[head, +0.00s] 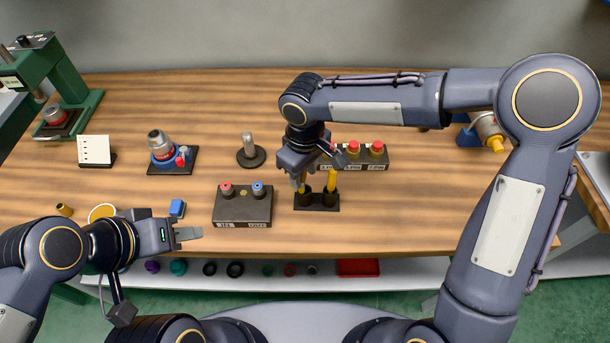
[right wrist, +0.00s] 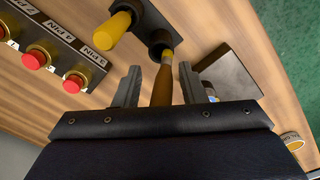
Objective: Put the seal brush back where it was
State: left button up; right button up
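A black two-cup holder (head: 317,207) stands on the wooden bench in the head view. A yellow-handled tool (head: 331,180) stands in its right cup; it also shows in the right wrist view (right wrist: 116,26). A brown-handled brush (right wrist: 162,86) with a grey and yellow band is at the other cup. My right gripper (right wrist: 162,88) is open, with its fingers on either side of the brown handle and gaps visible. In the head view the right gripper (head: 301,180) is over the left cup. My left gripper (head: 192,234) is over the front left bench, empty; its finger gap is unclear.
A box with a red and a blue button (head: 243,207) stands just left of the holder. A box with red buttons (head: 362,158) is behind it. A grey post on a round base (head: 250,150) stands at the back.

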notch_tip(320, 180, up, 10)
jog(key=shift+s+d+f, duration=0.1)
jog(key=shift+s+f, duration=0.05)
jog(key=shift+f, duration=0.05)
jog(key=shift+r, duration=0.4)
jog(key=shift+d, duration=0.15)
jog(key=s+d+r+m+t+y, duration=0.1)
jog(key=s+d+m, duration=0.1)
jog(key=s+d, duration=0.35)
jog(key=s+d+r+m, duration=0.1)
jog(key=s+d+m, duration=0.15)
jog(key=d, duration=0.65)
pick_arm(q)
jog(key=shift+w+a+f, duration=0.1)
jog(key=shift+w+f, duration=0.05)
jog(key=shift+w, duration=0.1)
pick_arm(e)
jog(key=s+d+f+m+t+y, duration=0.2)
jog(key=s+d+f+m+t, duration=0.2)
jog(key=s+m, duration=0.3)
jog(key=s+d+f, duration=0.1)
jog(key=s, duration=0.1)
jog(key=shift+s+d+y, duration=0.3)
jog(key=shift+s+d, duration=0.1)
pick_arm(q)
jog(key=shift+c, duration=0.5)
pick_arm(e)
jog(key=shift+r, duration=0.1)
